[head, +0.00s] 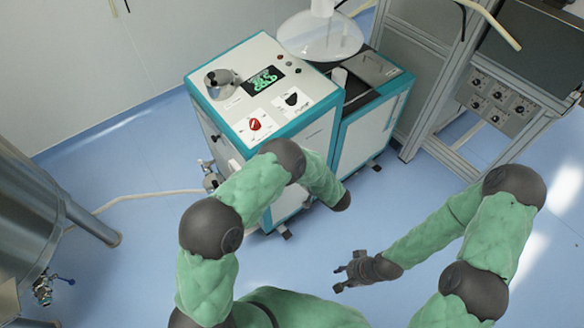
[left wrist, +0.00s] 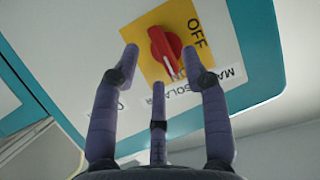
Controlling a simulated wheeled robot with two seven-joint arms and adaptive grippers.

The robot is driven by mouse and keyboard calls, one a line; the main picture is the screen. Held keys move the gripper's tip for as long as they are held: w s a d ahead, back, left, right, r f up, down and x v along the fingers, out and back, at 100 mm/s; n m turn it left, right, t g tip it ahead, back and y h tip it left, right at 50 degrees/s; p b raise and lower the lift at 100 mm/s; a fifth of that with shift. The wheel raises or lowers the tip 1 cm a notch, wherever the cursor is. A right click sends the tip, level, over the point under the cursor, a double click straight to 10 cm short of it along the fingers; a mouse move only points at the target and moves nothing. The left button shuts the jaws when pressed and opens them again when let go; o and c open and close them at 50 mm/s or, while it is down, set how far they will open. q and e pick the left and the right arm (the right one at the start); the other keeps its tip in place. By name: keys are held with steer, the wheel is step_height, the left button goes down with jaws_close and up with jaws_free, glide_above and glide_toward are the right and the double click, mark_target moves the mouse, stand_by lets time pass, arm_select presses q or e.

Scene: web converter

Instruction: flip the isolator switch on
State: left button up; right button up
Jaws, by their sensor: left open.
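The isolator switch is a red rotary handle (left wrist: 165,48) on a yellow plate (left wrist: 182,20) marked OFF, in the left wrist view. A white mark runs along the handle's lower end. A partly covered label (left wrist: 205,80) beside the plate reads as main isolator. My left gripper (left wrist: 160,62) is open, its fingers spread around the handle with nothing gripped; contact cannot be told. In the head view the left gripper and this yellow plate are hidden, with my left arm in front of the cabinet. My right gripper (head: 350,272) appears open and empty above the floor.
The white and teal machine (head: 305,140) has a top panel with a red knob (head: 255,124), a black dial (head: 291,99) and a screen (head: 263,80). A metal frame (head: 420,110) stands right. A steel vessel (head: 30,215) stands left.

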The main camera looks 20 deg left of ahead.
arm_select(q)
steer(key=v, duration=0.9)
steer(key=shift+s+d, duration=0.2)
steer(key=shift+w, duration=0.1)
steer(key=s+a+f+m+g+h, duration=0.1)
steer(key=s+a+f+m+h, duration=0.2)
steer(key=f+h, duration=0.65)
steer(key=s+f+m+g+h, duration=0.3)
steer(key=s+g, duration=0.4)
steer(key=s, duration=1.4)
steer(key=shift+s+d+m+h, duration=0.45)
steer(key=shift+m+h, duration=0.45)
steer(key=shift+h, duration=0.25)
steer(key=shift+w, duration=0.1)
